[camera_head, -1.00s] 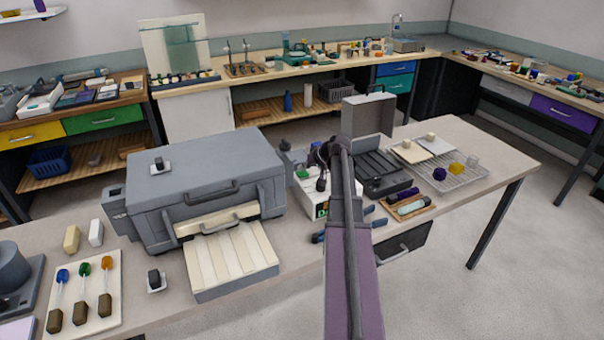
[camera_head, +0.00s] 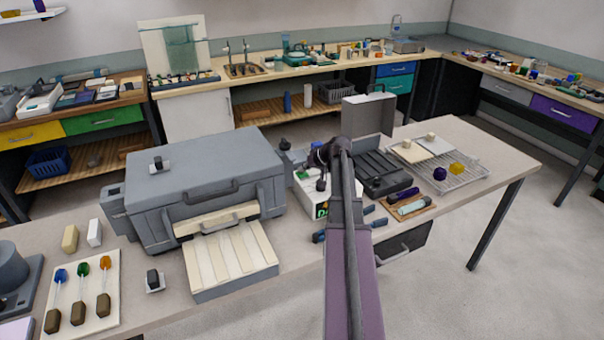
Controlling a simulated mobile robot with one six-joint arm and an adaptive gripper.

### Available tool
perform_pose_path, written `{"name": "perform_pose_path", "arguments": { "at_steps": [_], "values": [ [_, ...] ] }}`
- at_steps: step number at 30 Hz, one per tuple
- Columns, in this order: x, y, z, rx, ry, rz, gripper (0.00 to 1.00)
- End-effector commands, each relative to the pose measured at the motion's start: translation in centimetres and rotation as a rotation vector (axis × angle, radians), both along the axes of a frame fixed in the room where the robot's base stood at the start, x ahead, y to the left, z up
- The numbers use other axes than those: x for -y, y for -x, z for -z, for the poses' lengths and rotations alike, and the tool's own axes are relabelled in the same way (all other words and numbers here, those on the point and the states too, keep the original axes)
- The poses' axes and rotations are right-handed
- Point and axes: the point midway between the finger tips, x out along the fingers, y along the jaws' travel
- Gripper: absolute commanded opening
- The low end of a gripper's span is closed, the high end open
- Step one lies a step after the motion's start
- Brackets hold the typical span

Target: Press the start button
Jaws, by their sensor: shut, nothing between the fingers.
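A white box-shaped device (camera_head: 316,204) stands on the near table, right of the large grey machine. A green patch shows on its top (camera_head: 302,173), and green marking on its front; I cannot tell for sure which part is the start button. My arm reaches up from the bottom edge and bends over this device. My gripper (camera_head: 320,184) appears small and dark above the device's top, fingers shut and empty. My wrist and forearm hide the device's right side. I cannot tell whether the fingertips touch it.
The large grey machine (camera_head: 205,180) with its ribbed front tray (camera_head: 232,260) stands close on the left. A dark grey case with a raised lid (camera_head: 368,115) is close on the right. Blue-handled tools (camera_head: 335,236) lie in front. A wire tray (camera_head: 465,178) lies farther right.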

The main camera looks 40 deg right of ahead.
Motion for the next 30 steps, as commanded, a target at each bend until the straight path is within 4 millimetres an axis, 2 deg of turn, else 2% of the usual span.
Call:
{"name": "perform_pose_path", "arguments": {
  "at_steps": [11, 24, 30],
  "values": [
    [0.0, 0.0, 0.0, -0.001, 0.001, 0.000, 0.00],
    [0.0, 0.0, -1.7, 0.000, 0.000, 0.000, 0.00],
    [0.0, 0.0, -1.8, 0.000, 0.000, 0.000, 0.00]
  ]
}}
